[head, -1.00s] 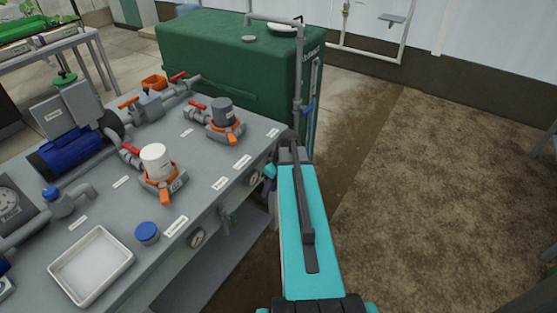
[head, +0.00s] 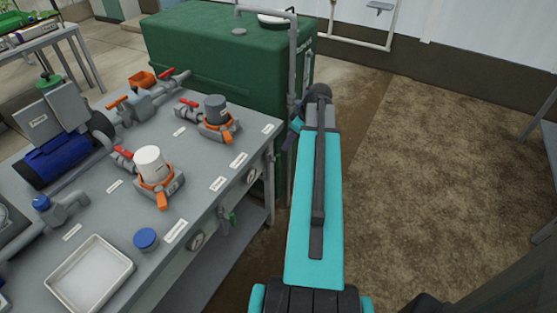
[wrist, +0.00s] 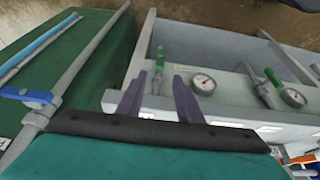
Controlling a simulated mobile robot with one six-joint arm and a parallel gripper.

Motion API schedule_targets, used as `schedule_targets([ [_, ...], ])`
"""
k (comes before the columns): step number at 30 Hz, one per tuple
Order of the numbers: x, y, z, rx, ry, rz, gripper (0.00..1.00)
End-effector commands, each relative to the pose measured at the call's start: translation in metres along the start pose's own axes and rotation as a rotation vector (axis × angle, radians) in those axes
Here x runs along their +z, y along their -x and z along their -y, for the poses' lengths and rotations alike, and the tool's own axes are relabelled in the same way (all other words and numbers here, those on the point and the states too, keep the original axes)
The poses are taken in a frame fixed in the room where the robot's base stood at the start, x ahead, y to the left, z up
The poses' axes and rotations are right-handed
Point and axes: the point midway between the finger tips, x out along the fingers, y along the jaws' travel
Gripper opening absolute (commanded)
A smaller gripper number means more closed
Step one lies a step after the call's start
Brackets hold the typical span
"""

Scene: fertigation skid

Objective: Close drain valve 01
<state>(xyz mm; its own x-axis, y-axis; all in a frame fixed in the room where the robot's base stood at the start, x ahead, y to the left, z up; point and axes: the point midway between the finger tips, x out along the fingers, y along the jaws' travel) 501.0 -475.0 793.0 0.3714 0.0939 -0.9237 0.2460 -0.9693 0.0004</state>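Two green-handled valves show on the skid's front in the wrist view: one (wrist: 158,62) beside the left gauge, the other (wrist: 271,77) beside the right gauge. I cannot read which is drain valve 01. The left handle points up in the picture, and the right one is tilted. A green-handled valve (head: 232,217) also shows below the bench edge in the head view. My gripper (wrist: 160,97) is open and empty, its two purple fingers apart. In the picture, the left valve stands just beyond the gap between them; contact is not visible.
A green tank (head: 220,62) and a grey pipe with a blue-handled valve (wrist: 28,96) stand close to my gripper's left in the wrist view. The bench (head: 200,200) carries pumps, red-handled valves and a white tray (head: 90,273). The floor to the right (head: 430,170) is clear.

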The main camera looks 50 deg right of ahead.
Motion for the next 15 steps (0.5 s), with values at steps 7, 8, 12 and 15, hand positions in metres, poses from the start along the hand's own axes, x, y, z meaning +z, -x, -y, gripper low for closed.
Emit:
schedule_targets([
  [7, 0.001, -0.011, 0.000, -0.002, -0.002, 0.001, 0.33],
  [8, 0.001, -0.013, 0.000, -0.002, -0.002, 0.001, 0.33],
  [12, 0.001, -0.026, 0.000, -0.002, -0.002, 0.001, 0.33],
  [15, 0.001, -0.036, -0.001, -0.001, -0.002, 0.001, 0.33],
])
